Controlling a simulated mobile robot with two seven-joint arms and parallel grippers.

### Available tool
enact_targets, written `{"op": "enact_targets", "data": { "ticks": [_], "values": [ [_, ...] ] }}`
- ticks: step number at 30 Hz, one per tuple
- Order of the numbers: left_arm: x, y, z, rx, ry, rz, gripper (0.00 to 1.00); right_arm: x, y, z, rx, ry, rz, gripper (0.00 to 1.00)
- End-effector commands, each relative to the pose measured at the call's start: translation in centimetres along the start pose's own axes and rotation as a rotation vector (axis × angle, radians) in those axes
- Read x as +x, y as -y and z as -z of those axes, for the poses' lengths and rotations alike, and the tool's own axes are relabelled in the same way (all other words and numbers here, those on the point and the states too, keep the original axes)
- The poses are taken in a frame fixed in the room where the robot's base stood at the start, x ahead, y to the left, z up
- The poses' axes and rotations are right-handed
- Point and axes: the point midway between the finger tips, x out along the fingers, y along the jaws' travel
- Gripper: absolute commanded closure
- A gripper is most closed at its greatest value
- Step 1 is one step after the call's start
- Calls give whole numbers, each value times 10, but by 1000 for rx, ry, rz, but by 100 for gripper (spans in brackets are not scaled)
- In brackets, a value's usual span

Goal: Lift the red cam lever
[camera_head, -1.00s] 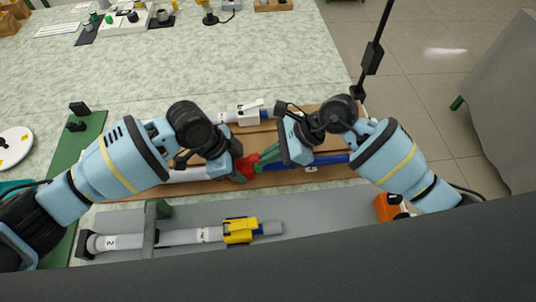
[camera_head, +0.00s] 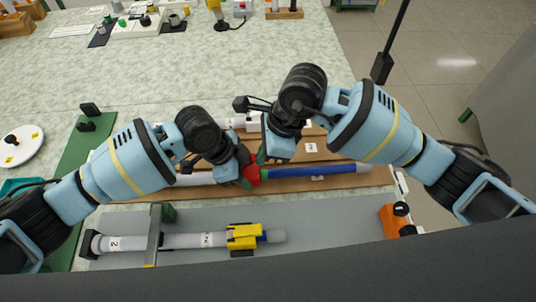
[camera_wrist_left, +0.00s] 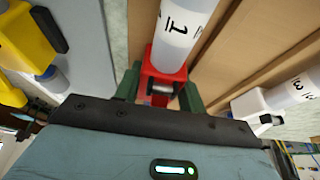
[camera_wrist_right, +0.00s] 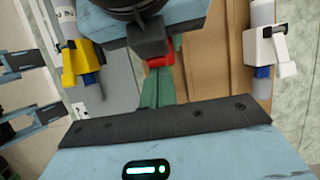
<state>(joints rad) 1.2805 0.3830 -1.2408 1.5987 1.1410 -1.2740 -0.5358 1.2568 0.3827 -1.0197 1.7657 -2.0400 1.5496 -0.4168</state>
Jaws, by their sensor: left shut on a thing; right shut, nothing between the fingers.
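The red clamp (camera_head: 251,172) sits on a rod between its pale part (camera_head: 195,179) and its blue part (camera_head: 315,171), over the brown board. My left gripper (camera_head: 242,174) is shut on the red clamp; in the left wrist view its green fingers flank the red body (camera_wrist_left: 163,88), beside the rod end marked 1 (camera_wrist_left: 178,30). My right gripper (camera_head: 262,156) is shut and empty, its green fingers just above the clamp. In the right wrist view, a red part (camera_wrist_right: 158,62) shows just beyond those fingers. The lever's angle is largely hidden by both grippers.
A yellow clamp (camera_head: 243,235) on a rod lies in the grey tray (camera_head: 330,225) in front. A white clamp (camera_wrist_right: 264,45) on another rod is behind. An orange block (camera_head: 392,222) stands at the tray's right.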

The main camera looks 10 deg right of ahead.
Motion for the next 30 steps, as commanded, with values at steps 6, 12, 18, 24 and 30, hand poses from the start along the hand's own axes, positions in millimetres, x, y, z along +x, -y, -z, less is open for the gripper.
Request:
{"op": "enact_targets", "data": {
  "ticks": [6,12,18,24,30],
  "values": [
    [0,0,1,2,-2,-1,88,-3,0,-11,-4,-65,0,100],
    [1,-1,2,3,-2,-2,88,-5,-1,-16,-6,-99,1,100],
    [2,-2,2,3,-3,-3,88,-6,-1,-18,-8,-100,1,100],
    [2,-2,2,3,-3,-4,88,-7,-1,-19,-10,-98,1,100],
    [3,-3,2,4,-2,-6,88,-9,-1,-19,-10,-97,3,100]
  ]
}}
